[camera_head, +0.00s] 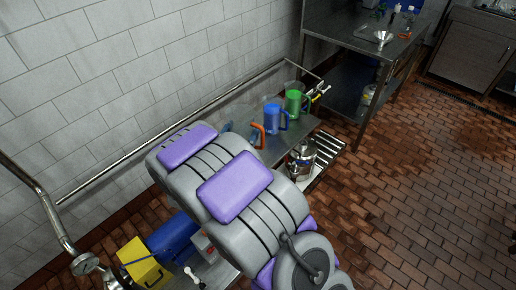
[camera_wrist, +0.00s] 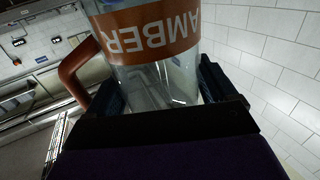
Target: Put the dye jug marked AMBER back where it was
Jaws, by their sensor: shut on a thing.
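The AMBER dye jug (camera_wrist: 150,65) fills the upper middle of the wrist view. It is a clear jug with an orange-brown band, upside-down lettering in this view, and an orange-brown handle (camera_wrist: 78,72) on the left. My gripper (camera_wrist: 158,92) is shut on it, a dark finger on each side. In the head view my arm hides most of the jug; an orange handle (camera_head: 258,134) shows just beyond the arm. A blue jug (camera_head: 274,118) and a green jug (camera_head: 295,101) stand on the metal bench beyond it.
A metal pot (camera_head: 301,160) stands by a slatted rack (camera_head: 328,150) at the bench's right edge. A rail (camera_head: 170,128) runs along the tiled wall. A yellow box (camera_head: 143,264) and a gauge (camera_head: 84,264) are at the lower left. A steel table (camera_head: 350,35) stands behind; brick floor at right is clear.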

